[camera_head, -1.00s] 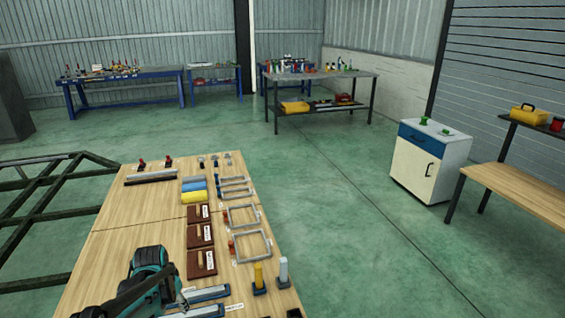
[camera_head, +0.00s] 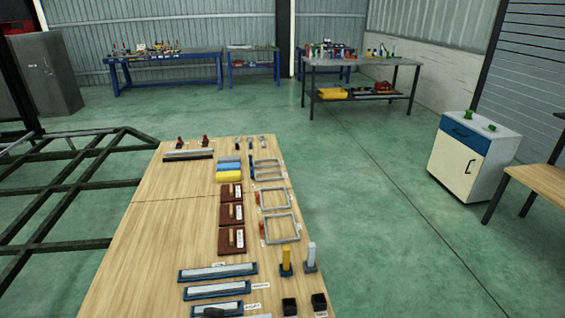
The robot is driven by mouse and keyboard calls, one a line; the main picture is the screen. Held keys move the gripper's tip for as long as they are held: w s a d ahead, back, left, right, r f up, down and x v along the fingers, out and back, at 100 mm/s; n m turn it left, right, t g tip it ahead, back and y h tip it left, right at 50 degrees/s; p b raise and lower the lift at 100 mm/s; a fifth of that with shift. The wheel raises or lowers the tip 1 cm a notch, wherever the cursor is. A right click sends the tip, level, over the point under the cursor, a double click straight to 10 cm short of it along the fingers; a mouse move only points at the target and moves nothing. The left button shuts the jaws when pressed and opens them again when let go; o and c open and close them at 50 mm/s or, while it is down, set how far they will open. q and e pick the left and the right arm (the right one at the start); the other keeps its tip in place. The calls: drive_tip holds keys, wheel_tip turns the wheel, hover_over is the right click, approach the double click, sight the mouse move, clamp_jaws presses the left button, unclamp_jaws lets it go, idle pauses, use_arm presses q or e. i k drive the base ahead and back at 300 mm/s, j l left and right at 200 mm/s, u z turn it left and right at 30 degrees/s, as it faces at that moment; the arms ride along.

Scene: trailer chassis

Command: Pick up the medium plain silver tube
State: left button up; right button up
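Silver tubes lie in blue trays on the near part of the wooden table: a far one (camera_head: 217,271), a middle one (camera_head: 217,290) and a near one at the bottom edge (camera_head: 205,308). Small white labels stand beside them, too small to read, so I cannot tell for sure which is the medium plain tube. A dark shape overlaps the near tray at the bottom edge; I cannot tell what it is. Neither of my grippers is clearly visible.
The wooden table (camera_head: 150,235) also bears grey frames (camera_head: 281,229), brown boards with handles (camera_head: 231,240), a yellow and blue post (camera_head: 286,261), a grey post (camera_head: 310,258) and black square blocks (camera_head: 290,307). A dark metal chassis (camera_head: 75,170) stands at the left.

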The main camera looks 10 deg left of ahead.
sight(228, 287)
drive_tip(key=i+j, duration=0.15)
drive_tip(key=j, duration=0.2)
drive_tip(key=i+j, duration=0.15)
drive_tip(key=j, duration=0.25)
drive_tip(key=i+j, duration=0.15)
drive_tip(key=j, duration=0.2)
